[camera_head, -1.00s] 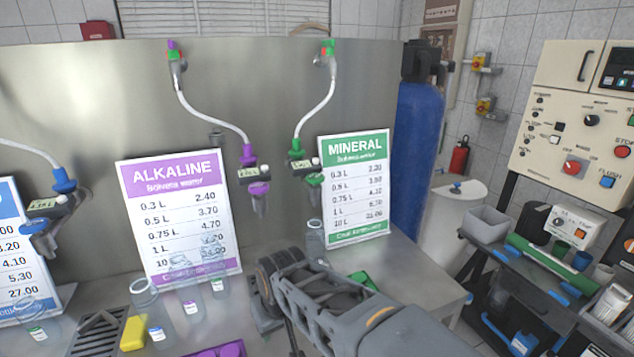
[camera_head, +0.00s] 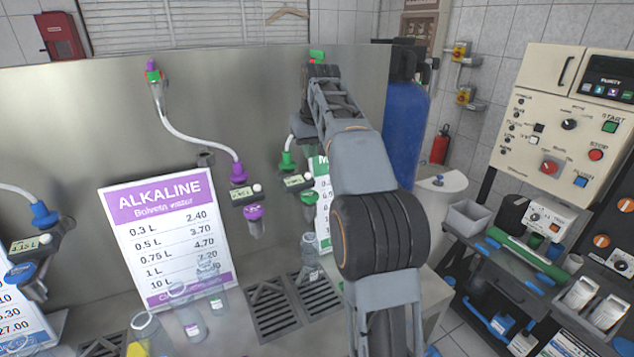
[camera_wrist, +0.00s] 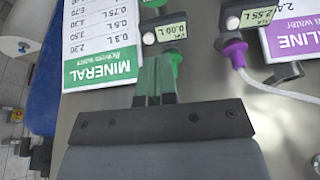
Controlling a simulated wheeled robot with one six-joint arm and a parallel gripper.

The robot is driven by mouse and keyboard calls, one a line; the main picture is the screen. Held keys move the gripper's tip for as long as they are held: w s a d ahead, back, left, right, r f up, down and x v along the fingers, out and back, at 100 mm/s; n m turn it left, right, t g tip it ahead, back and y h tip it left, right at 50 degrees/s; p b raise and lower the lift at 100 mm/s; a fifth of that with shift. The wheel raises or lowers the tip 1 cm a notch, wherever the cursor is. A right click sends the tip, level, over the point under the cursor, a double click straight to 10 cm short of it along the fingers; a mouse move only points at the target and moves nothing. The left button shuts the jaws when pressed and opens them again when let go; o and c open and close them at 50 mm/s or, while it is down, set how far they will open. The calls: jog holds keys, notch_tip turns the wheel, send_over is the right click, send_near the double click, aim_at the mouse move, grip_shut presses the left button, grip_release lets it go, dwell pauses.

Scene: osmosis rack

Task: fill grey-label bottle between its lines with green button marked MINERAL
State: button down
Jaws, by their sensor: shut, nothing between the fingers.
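A clear bottle (camera_head: 309,245) stands on a drip grate under the MINERAL outlet; its label and lines cannot be made out. The outlet has a green fitting (camera_head: 308,198), a small display (camera_head: 297,181) and a green hose connector (camera_head: 287,161). In the wrist view, upside down, the display (camera_wrist: 172,30) reads 0.00 L beside a white button (camera_wrist: 148,38). My gripper (camera_wrist: 158,65) is shut and empty, its tips close to the green connector (camera_wrist: 175,57); contact cannot be told. A green piece (camera_head: 317,54) shows at the hose top, partly behind my arm; no marking is readable.
The ALKALINE sign (camera_head: 165,240) and its purple outlet (camera_head: 254,211) stand to the left. Several other bottles (camera_head: 190,315) stand before that sign. The MINERAL sign (camera_head: 323,200) is partly hidden by my arm. A blue tank (camera_head: 405,130) stands behind right.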

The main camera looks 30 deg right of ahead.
jog(key=shift+s+d+r, duration=0.15)
jog(key=shift+s+r, duration=0.6)
jog(key=shift+r, duration=0.2)
send_near(309, 194)
jog(key=x, duration=0.5)
jog(key=shift+w+f, duration=0.1)
jog(key=shift+w, duration=0.25)
jog(key=shift+f, duration=0.75)
jog(key=shift+f, duration=0.1)
